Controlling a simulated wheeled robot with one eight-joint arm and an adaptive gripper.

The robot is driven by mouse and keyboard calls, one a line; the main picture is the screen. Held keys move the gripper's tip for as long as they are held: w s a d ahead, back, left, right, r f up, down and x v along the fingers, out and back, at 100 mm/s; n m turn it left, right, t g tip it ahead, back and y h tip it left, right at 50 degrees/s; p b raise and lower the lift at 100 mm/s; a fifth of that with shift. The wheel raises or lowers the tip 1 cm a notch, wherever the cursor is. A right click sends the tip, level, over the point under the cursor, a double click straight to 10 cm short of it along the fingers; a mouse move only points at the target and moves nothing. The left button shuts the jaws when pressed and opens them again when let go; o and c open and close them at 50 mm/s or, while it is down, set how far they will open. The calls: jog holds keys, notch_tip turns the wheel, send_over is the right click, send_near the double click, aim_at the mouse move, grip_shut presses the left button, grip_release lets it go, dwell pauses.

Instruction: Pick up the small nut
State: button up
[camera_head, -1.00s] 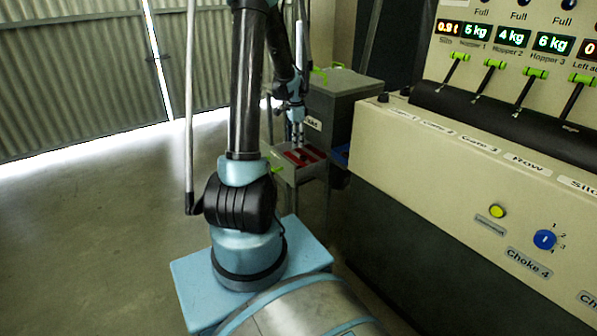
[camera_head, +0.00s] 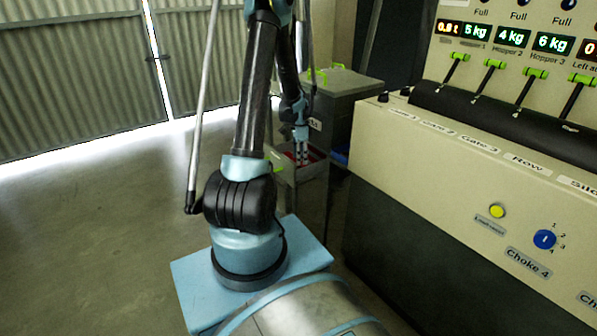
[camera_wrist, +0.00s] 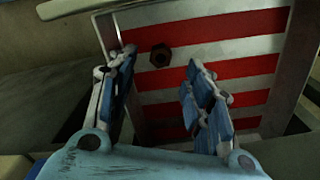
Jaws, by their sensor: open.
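The small nut (camera_wrist: 160,55) is a dark brown hexagonal ring in the wrist view. It lies on the red and white striped floor of a tray (camera_wrist: 291,60). My gripper (camera_wrist: 162,72) is open and empty above the tray, its blue and grey fingers on either side of the nut in the picture. The nut sits nearer the left finger in that view. I cannot tell the exact height of the fingertips over it. In the head view my gripper (camera_head: 302,160) points down into the tray (camera_head: 290,178), and the nut cannot be made out there.
A large grey bin (camera_head: 345,95) with a lid stands right behind the tray. A blue container (camera_head: 340,157) is beside the tray. The cream control panel (camera_head: 450,170) with levers fills the right side. The concrete floor on the left is clear.

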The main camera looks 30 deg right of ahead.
aim_at(300, 167)
jog(key=shift+f, duration=2.4)
jog(key=c, duration=1.1)
